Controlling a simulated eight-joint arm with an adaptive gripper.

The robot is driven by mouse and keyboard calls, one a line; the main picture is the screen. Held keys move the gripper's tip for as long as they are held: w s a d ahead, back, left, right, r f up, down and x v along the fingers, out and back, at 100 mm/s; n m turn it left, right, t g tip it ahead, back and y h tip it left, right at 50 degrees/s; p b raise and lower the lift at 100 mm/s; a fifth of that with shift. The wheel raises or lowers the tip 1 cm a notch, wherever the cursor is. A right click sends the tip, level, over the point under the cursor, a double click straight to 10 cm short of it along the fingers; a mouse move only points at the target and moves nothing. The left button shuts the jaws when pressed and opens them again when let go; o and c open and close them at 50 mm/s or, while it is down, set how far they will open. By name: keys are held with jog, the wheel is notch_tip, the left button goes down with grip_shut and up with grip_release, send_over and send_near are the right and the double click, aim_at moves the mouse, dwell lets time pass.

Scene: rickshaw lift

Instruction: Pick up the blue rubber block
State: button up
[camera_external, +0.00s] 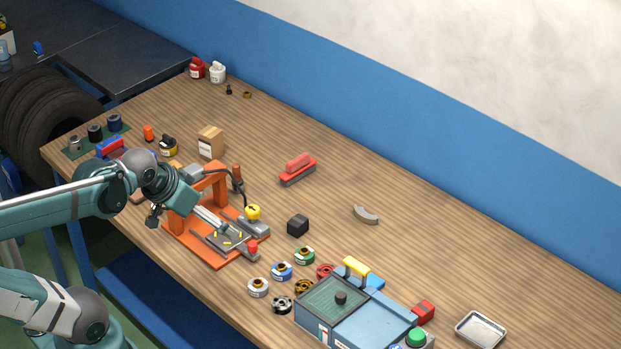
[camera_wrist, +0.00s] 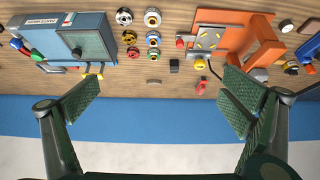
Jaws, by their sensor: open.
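My gripper (camera_external: 154,214) is held in the air at the left, in front of the orange press. In the wrist view my gripper (camera_wrist: 161,98) is open, its green pads wide apart with nothing between them. A small blue piece (camera_external: 108,144) with red beside it lies at the left end of the workbench, behind my arm. It is partly hidden, and I cannot tell if it is the rubber block. A dark, nearly black block (camera_external: 298,225) sits alone right of the press; it also shows in the wrist view (camera_wrist: 174,66). It does not look blue.
The orange press (camera_external: 214,247) stands near my gripper. A red-handled brush (camera_external: 297,168), a curved grey piece (camera_external: 366,214) and a metal tray (camera_external: 480,330) lie apart. The workbench (camera_external: 420,200) has clear room toward the wall.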

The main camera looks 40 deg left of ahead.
jog(key=shift+c, duration=0.5)
jog(key=c, duration=1.5)
jog(key=shift+r, duration=0.1)
